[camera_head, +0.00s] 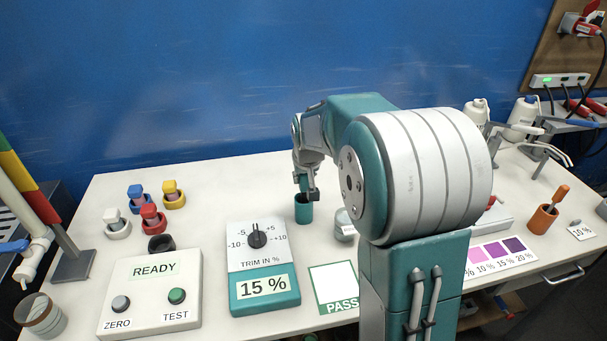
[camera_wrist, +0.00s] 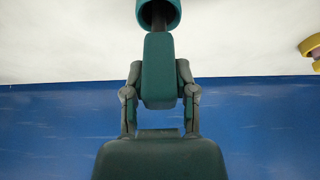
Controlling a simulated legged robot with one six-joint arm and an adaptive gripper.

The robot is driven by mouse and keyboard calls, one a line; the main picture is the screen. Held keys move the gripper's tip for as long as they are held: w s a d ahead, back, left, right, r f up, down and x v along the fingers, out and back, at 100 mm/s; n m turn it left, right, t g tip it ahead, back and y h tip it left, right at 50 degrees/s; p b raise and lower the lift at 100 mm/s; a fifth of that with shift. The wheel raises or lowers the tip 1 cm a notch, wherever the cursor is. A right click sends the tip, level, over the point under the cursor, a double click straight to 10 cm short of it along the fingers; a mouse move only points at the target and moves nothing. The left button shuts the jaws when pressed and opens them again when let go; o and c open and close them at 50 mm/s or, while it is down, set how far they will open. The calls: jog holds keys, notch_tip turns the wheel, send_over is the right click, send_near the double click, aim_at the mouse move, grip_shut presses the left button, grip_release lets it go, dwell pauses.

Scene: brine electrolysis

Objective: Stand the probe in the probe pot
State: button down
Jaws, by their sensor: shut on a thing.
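The probe shows in the wrist view as a teal handle (camera_wrist: 158,72) with a dark shaft. My gripper (camera_wrist: 158,92) is shut on the handle, one finger on each side. The teal probe pot (camera_wrist: 172,14) is at the top edge of that view, and the shaft reaches into its mouth. In the head view the pot (camera_head: 303,212) stands upright on the table, with my gripper (camera_head: 311,190) right above it. The probe is mostly hidden there by the gripper. The shaft's tip is hidden, so I cannot tell whether it touches the bottom.
The trim box (camera_head: 263,290) and a small grey jar (camera_head: 344,228) stand close to the pot. Several coloured plugs (camera_head: 150,215) and the READY box (camera_head: 150,295) are at left. An orange pot (camera_head: 543,218) holds an orange-handled tool at right. The table behind the teal pot is clear.

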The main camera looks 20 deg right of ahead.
jog(key=shift+c, duration=1.7)
grip_release()
jog(key=v, duration=1.2)
jog(key=s+a+f+n, duration=0.1)
jog(key=s+a, duration=0.4)
jog(key=s, duration=0.7)
jog(key=s+a+f+n+t+y, duration=0.1)
jog(key=s+a, duration=0.4)
jog(key=s, duration=0.8)
jog(key=shift+f, duration=0.25)
